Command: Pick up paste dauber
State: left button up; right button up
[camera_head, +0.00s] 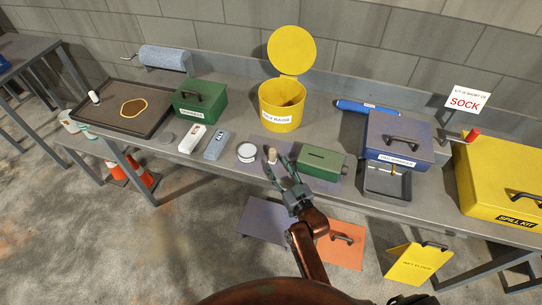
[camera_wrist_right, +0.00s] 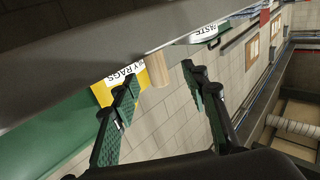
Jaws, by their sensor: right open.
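The paste dauber appears to be the small upright light-wood piece (camera_head: 272,155) on the bench, between the white round paste tin (camera_head: 246,152) and a green box. In the right wrist view the wooden piece (camera_wrist_right: 158,72) shows beyond the fingertips, with the tin marked PASTE (camera_wrist_right: 205,33) to its right. My right gripper (camera_head: 280,170) is open and empty at the bench's front edge, just short of the wooden piece. Its two fingers also show in the wrist view (camera_wrist_right: 160,82), spread apart. I see no contact. My left gripper is not in view.
The green slotted box (camera_head: 321,161) stands close right of the wooden piece. The yellow rag bin (camera_head: 283,118) stands behind, lid raised. Blue and white packs (camera_head: 215,145) lie left. A blue box (camera_head: 398,138) and yellow spill kit (camera_head: 500,185) stand farther right.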

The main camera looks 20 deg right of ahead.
aim_at(274, 157)
jog(key=shift+w, duration=0.6)
jog(key=w, duration=0.1)
jog(key=w+b, duration=0.1)
jog(key=w, duration=0.3)
jog(key=shift+a+f, duration=0.1)
jog(key=shift+a, duration=0.15)
jog(key=c, duration=0.6)
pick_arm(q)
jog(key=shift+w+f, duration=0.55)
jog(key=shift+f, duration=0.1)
pick_arm(e)
grip_shut()
